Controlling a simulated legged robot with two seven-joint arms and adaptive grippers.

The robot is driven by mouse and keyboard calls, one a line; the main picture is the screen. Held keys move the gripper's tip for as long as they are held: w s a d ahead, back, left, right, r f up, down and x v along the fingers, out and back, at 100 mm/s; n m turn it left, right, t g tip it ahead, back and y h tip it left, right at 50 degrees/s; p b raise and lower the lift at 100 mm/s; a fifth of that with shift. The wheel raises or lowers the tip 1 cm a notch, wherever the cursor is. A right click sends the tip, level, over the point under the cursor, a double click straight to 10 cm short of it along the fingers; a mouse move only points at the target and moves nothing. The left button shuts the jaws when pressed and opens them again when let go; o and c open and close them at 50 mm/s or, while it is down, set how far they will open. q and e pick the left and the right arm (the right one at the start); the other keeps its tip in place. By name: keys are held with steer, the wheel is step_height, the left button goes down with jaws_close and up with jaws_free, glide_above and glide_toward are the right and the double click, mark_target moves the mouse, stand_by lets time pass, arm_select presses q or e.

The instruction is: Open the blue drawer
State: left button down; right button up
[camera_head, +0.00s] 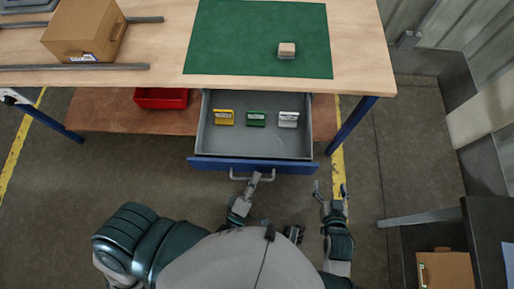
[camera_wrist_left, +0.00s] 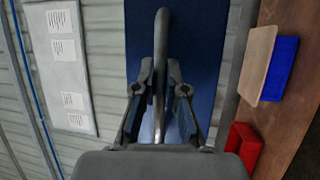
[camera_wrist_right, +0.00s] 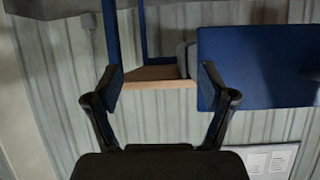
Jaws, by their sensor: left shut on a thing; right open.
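The blue drawer (camera_head: 240,165) under the workbench stands pulled out, with its grey inside showing in the head view. A yellow block (camera_head: 224,117), a green block (camera_head: 256,118) and a white block (camera_head: 288,119) stand in a row inside it. My left gripper (camera_head: 256,177) is at the drawer's handle (camera_head: 240,178). In the left wrist view its fingers (camera_wrist_left: 161,85) are shut around the grey handle bar (camera_wrist_left: 161,40), in front of the blue drawer front (camera_wrist_left: 195,45). My right gripper (camera_head: 330,190) is open and empty, to the right of the drawer; its fingers (camera_wrist_right: 160,85) are apart in the right wrist view.
The wooden bench top (camera_head: 360,55) carries a green mat (camera_head: 225,40) with a small block (camera_head: 287,50), and a cardboard box (camera_head: 85,30) between grey rails. A red bin (camera_head: 161,98) sits on the lower shelf. A blue bench leg (camera_head: 351,125) stands right of the drawer.

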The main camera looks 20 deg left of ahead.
arm_select(q)
steer(key=c, duration=1.3)
jaws_free()
steer(key=shift+a+f, duration=0.25)
steer(key=shift+a, duration=0.05)
steer(key=shift+o, duration=0.5)
steer(key=shift+a, duration=0.15)
steer(key=shift+a+r, duration=0.1)
steer(key=shift+s, duration=0.35)
steer(key=v, duration=0.7)
steer(key=shift+a, duration=0.25)
arm_select(e)
steer(key=shift+a+r, duration=0.1)
steer(key=shift+a, duration=0.4)
arm_select(q)
steer(key=shift+w+d, duration=0.1)
steer(key=shift+d, duration=0.2)
arm_select(e)
steer(key=shift+d, duration=0.3)
steer(key=shift+s, duration=0.1)
